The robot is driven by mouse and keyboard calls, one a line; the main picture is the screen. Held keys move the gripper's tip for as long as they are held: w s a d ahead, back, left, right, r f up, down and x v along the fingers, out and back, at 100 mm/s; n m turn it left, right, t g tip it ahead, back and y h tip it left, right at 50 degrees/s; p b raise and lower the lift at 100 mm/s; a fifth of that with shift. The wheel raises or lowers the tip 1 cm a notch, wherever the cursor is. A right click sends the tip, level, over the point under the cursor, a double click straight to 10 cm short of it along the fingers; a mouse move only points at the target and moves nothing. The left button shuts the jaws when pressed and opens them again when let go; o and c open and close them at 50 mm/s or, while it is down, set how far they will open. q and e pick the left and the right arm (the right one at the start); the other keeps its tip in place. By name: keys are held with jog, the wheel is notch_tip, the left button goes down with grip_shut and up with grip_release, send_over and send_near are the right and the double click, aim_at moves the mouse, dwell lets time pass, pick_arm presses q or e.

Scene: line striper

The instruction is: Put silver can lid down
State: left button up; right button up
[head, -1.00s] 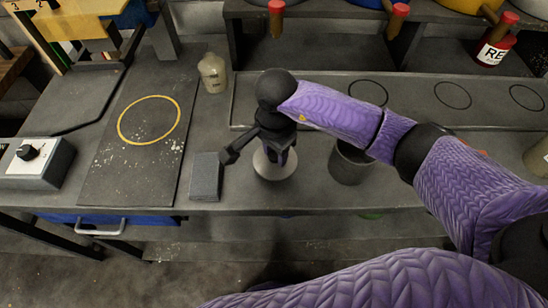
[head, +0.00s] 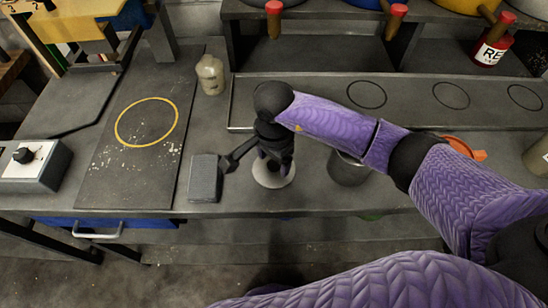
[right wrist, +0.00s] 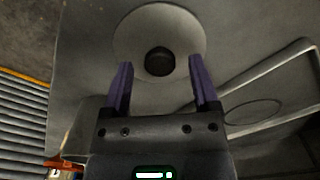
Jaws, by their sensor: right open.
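The silver can lid (head: 268,180) is a pale round disc. It lies on the grey bench, near the front edge, left of the dark grey can (head: 347,172). In the right wrist view the lid (right wrist: 190,33) shows whole, with a round black knob (right wrist: 159,62) at its middle. My right gripper (head: 276,160) is directly over the lid and hides part of it in the head view. Its two purple fingers stand apart on either side of the knob, with visible gaps. My left gripper is not in view.
A grey block (head: 205,178) lies close left of the lid. A small bottle (head: 210,75) stands behind, and a control box (head: 35,165) is at far left. An orange object (head: 465,148) shows partly behind my right arm. The yellow-ringed board (head: 120,180) is clear.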

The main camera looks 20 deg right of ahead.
aim_at(274, 164)
notch_tip(274, 164, up, 12)
jog(key=p, duration=0.1)
jog(key=shift+f, duration=0.25)
